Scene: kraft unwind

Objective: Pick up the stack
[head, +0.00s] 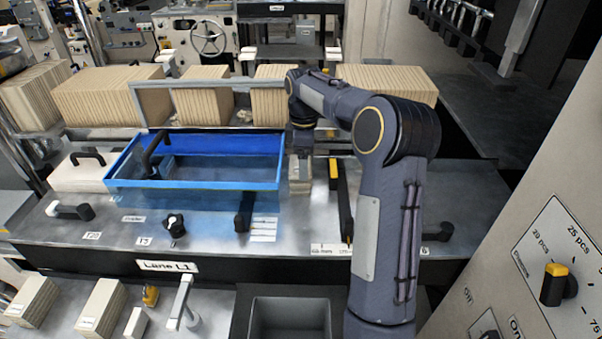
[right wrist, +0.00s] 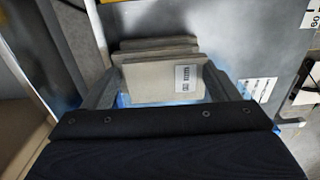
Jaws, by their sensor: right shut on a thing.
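My right arm reaches in from the right of the head view. Its gripper (head: 301,160) is just right of the blue-walled tray and is mostly hidden by the wrist. In the right wrist view the two fingers (right wrist: 158,88) are on either side of a small stack of kraft-coloured pieces (right wrist: 150,87) with a white barcode label, and are shut on it. The stack also shows in the head view (head: 300,184), low under the gripper near the metal table top. I cannot tell whether it touches the table. My left gripper is not in view.
A blue-walled tray (head: 215,186) stands left of the stack. A black and yellow bar (head: 341,200) is close on its right. Large kraft stacks (head: 110,97) line the back. A control panel with a yellow-topped knob (head: 556,284) stands at the right. A grey bin (head: 289,329) is in front.

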